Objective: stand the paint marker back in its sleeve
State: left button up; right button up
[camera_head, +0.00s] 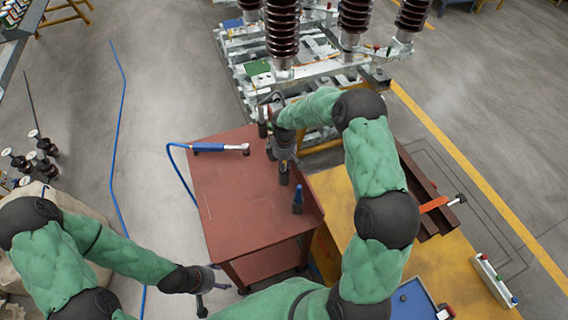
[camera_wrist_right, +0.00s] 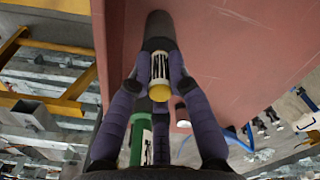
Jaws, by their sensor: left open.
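In the right wrist view, the paint marker (camera_wrist_right: 160,68) shows as a short cylinder with a white, black-printed band and a yellow end. My right gripper (camera_wrist_right: 160,82) has its fingers closed around it. A dark tube (camera_wrist_right: 159,28), seemingly the sleeve, lies in line beyond the marker; I cannot tell whether the marker is inside it or apart. In the head view, the right gripper (camera_head: 284,158) points down over the right part of the red table, with the dark tube (camera_head: 284,176) just below it. My left gripper (camera_head: 206,286) is open and empty, left of the table's front.
On the red table (camera_head: 230,205) lie a blue hand tool (camera_head: 215,148) with a hose, and a small blue item (camera_head: 298,199) near the right edge. A yellow bench (camera_head: 440,270) adjoins at right. Insulators (camera_head: 283,30) stand behind. The table's left half is mostly clear.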

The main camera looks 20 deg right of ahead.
jog(key=shift+o, duration=1.4)
notch_tip(320, 180, up, 12)
